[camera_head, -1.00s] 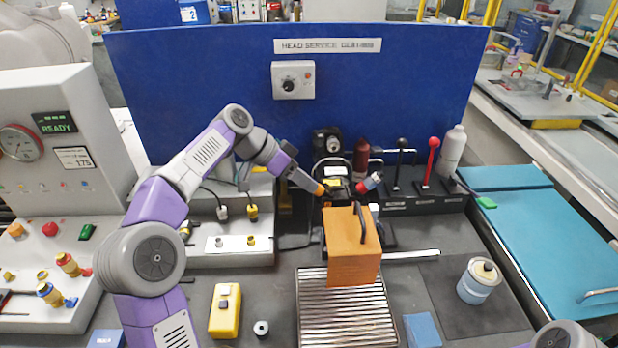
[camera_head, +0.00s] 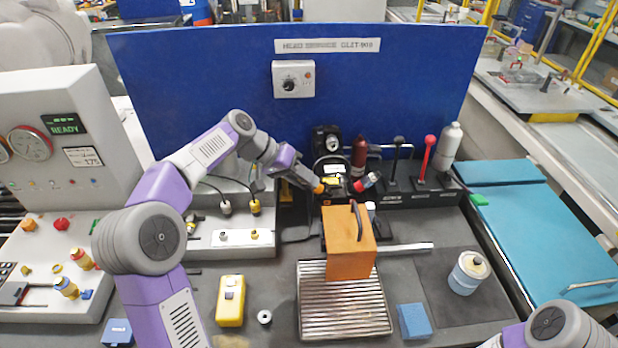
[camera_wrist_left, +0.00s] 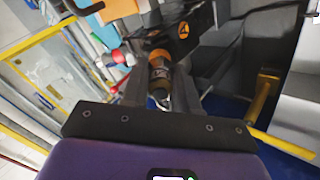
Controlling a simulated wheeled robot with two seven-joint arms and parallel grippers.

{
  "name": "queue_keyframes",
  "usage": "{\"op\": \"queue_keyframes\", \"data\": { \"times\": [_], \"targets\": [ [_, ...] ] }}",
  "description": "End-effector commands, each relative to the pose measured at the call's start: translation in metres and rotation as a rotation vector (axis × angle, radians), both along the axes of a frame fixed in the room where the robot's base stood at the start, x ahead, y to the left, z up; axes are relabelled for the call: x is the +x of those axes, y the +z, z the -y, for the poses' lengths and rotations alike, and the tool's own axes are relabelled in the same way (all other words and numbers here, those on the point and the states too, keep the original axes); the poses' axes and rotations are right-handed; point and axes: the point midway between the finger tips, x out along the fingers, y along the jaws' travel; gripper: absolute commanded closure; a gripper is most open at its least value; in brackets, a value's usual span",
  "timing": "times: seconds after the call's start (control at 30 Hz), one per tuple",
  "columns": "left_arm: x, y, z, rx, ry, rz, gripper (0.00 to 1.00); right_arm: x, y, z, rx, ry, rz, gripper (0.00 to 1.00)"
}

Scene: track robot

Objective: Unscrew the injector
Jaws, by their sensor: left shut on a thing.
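My left gripper (camera_head: 318,187) reaches from the left to the dark fixture behind the orange box. In the left wrist view its two fingers (camera_wrist_left: 159,95) are shut on a short brown and orange cylinder (camera_wrist_left: 160,72), which looks like the injector. The cylinder's far end meets the dark fixture; I cannot tell how far it is screwed in. A red, white and blue cylinder (camera_head: 366,181) sticks out on the fixture's right side. My right gripper is out of view.
An orange box with a handle (camera_head: 347,252) stands on a ribbed tray (camera_head: 342,315) in front of the fixture. Levers (camera_head: 425,160) and bottles stand behind right.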

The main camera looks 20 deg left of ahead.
Motion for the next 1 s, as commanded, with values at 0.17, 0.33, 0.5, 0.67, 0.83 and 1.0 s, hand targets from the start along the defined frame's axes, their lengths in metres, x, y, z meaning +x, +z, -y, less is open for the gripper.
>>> {"op": "queue_keyframes", "data": {
  "times": [0.17, 0.33, 0.5, 0.67, 0.83, 1.0],
  "targets": [
    [0.0, 0.0, 0.0, -0.004, 0.007, -0.006, 1.0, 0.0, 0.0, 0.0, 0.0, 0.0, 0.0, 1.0],
    [0.0, 0.0, 0.0, -0.004, 0.007, -0.007, 1.0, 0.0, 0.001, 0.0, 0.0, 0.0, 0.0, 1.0],
    [0.0, 0.002, 0.001, -0.026, 0.053, -0.051, 1.0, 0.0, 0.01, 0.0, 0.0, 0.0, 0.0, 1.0],
    [0.0, 0.002, 0.0, -0.053, 0.119, -0.109, 1.0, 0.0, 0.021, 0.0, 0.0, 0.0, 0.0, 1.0],
    [0.0, 0.002, 0.0, -0.082, 0.184, -0.169, 1.0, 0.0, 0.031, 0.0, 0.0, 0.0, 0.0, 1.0],
    [0.0, 0.003, 0.0, -0.109, 0.249, -0.226, 1.0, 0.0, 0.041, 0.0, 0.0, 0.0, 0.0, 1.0]
  ]
}}
